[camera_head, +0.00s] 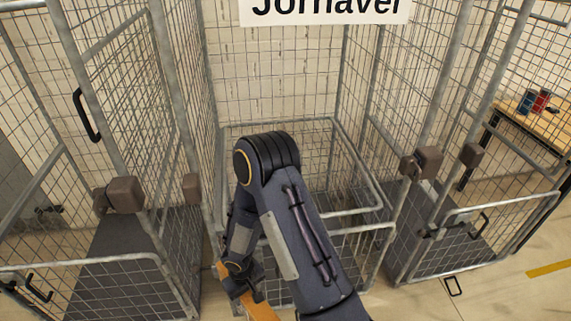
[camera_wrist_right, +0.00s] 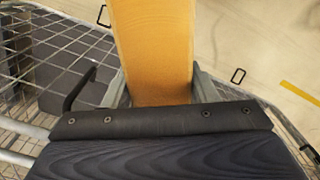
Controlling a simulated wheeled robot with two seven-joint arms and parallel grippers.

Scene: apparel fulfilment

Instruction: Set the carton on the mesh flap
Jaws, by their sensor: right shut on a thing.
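The carton is orange-yellow and long in the right wrist view (camera_wrist_right: 153,45), where it stands between the two fingers of my right gripper (camera_wrist_right: 160,92). In the head view only part of the carton (camera_head: 262,311) shows at the bottom edge, below my right gripper (camera_head: 246,288), which is shut on it. The mesh flap (camera_head: 358,246) appears to be the low wire front of the middle cage. My right arm covers much of it. The carton is in front of this cage, and I cannot tell whether it touches the mesh. My left gripper is out of view.
Wire cages stand on the left (camera_head: 125,256) and right (camera_head: 480,240) of the middle cage, with upright bars close to my arm. A wooden table (camera_head: 545,122) with small red and blue items stands at far right.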

